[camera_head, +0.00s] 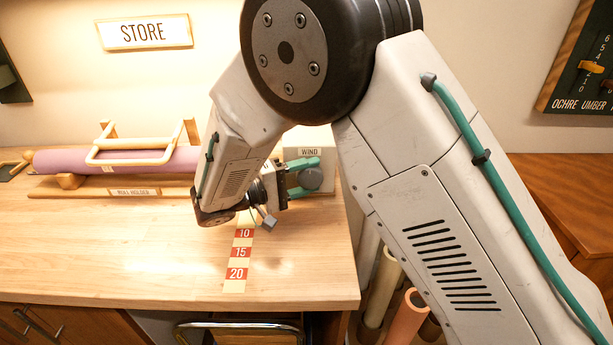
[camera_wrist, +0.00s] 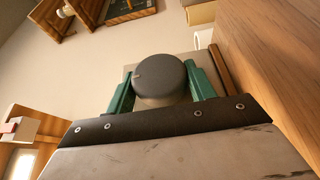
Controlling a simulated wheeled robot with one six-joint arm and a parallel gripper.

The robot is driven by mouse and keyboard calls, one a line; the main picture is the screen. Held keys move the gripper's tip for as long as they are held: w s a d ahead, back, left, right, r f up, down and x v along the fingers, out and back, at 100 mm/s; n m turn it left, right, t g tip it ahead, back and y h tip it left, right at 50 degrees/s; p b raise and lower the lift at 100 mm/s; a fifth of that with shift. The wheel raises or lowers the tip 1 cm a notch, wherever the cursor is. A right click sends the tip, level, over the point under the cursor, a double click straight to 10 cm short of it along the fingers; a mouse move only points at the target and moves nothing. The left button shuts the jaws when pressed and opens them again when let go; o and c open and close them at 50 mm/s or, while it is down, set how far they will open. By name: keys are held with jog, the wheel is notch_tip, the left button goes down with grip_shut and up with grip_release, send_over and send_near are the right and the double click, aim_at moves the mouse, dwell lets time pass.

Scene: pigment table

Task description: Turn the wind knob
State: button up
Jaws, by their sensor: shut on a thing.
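The wind knob (camera_head: 311,179) is a round grey knob on the front of a pale box (camera_head: 318,146) with a WIND label, at the back right end of the wooden table. In the wrist view the knob (camera_wrist: 160,78) sits between the two green fingers of my gripper (camera_wrist: 162,88). My gripper (camera_head: 304,178) is shut on the knob, one finger on each side of it. A small mark shows near the left of the knob's edge in the wrist view. My arm hides part of the box in the head view.
A purple roll (camera_head: 110,160) lies on the roll holder (camera_head: 50,190) at the left back. A scale strip (camera_head: 238,262) marked 10, 15 and 20 lies on the tabletop. The tabletop (camera_head: 120,255) is otherwise mostly clear. Rolled tubes (camera_head: 408,315) stand past its right edge.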

dwell(0.3)
jog(key=o, duration=0.9)
jog(key=shift+o, duration=0.2)
jog(key=v, duration=0.7)
jog(key=shift+s+a, duration=0.1)
jog(key=shift+a, duration=0.25)
